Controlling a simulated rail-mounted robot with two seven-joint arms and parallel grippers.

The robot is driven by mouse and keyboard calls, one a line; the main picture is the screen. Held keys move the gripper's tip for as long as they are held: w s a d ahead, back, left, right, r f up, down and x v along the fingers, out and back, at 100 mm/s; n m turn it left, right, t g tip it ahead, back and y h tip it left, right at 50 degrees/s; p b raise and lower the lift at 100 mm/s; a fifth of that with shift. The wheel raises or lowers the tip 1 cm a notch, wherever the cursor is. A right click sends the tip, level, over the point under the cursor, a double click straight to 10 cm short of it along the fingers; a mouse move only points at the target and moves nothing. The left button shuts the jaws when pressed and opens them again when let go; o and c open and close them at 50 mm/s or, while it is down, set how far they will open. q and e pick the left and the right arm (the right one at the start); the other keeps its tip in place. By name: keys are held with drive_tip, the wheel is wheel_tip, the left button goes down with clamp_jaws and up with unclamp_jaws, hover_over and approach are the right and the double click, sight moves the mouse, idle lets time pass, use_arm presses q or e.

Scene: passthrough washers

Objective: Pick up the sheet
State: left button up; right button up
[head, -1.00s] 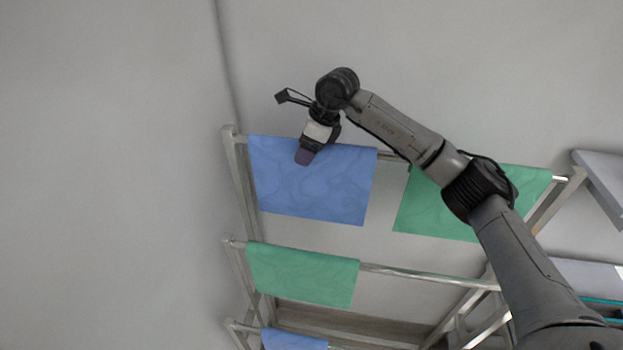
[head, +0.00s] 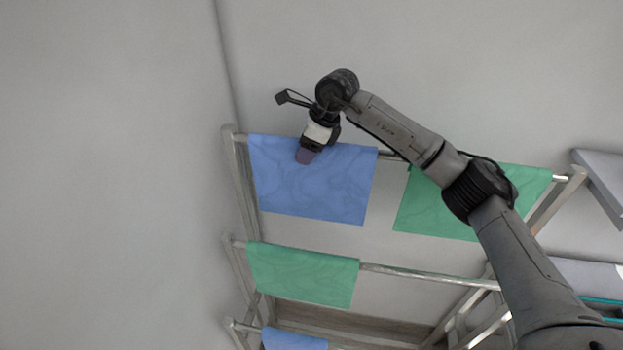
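A blue sheet (head: 325,190) hangs over the top rail of a metal rack in the head view. A green sheet (head: 436,207) hangs to its right on the same rail, partly behind my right arm. Another green sheet (head: 303,274) hangs on the middle rail, and a second blue sheet (head: 294,340) shows at the bottom edge. My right gripper (head: 305,157) is at the upper middle of the top blue sheet, pointing down in front of it. I cannot tell whether its fingers are open or shut, or whether they touch the cloth. My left gripper is not in view.
The metal rack (head: 430,275) has side posts and several rails. A grey panel or shelf (head: 603,185) stands at the right edge.

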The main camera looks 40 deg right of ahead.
drive_tip(key=c, duration=0.9)
drive_tip(key=shift+r, duration=0.15)
